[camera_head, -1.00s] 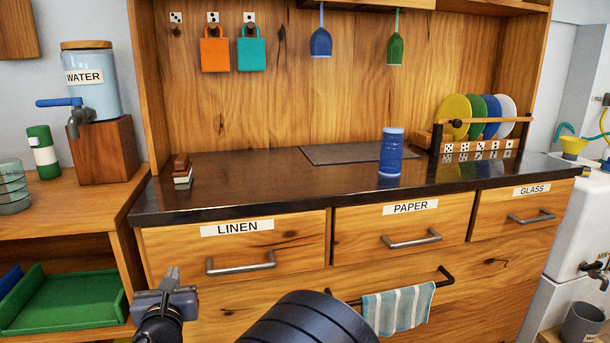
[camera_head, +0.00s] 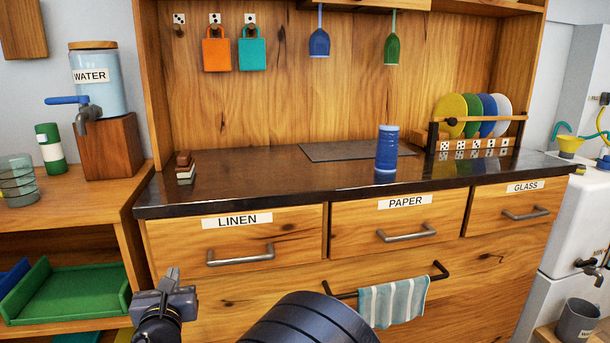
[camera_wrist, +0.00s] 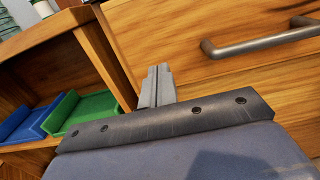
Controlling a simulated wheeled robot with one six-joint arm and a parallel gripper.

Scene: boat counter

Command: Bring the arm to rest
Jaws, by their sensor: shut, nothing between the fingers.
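My gripper (camera_head: 171,277) is at the lower left of the head view, low in front of the wooden drawer fronts and below the LINEN drawer (camera_head: 300,220). In the wrist view its two fingers (camera_wrist: 157,78) lie together, shut with nothing between them. The fingers point toward the wooden cabinet front, with a metal drawer handle (camera_wrist: 262,40) to their right. My arm is folded low and covers the bottom middle of the head view.
The dark counter (camera_head: 260,185) bears a blue cup-like canister (camera_head: 387,148) and a plate rack (camera_head: 437,135). A striped towel (camera_head: 393,303) hangs on a rail near my arm. Left are shelves with a green tray (camera_head: 70,292). A white appliance (camera_head: 575,235) stands right.

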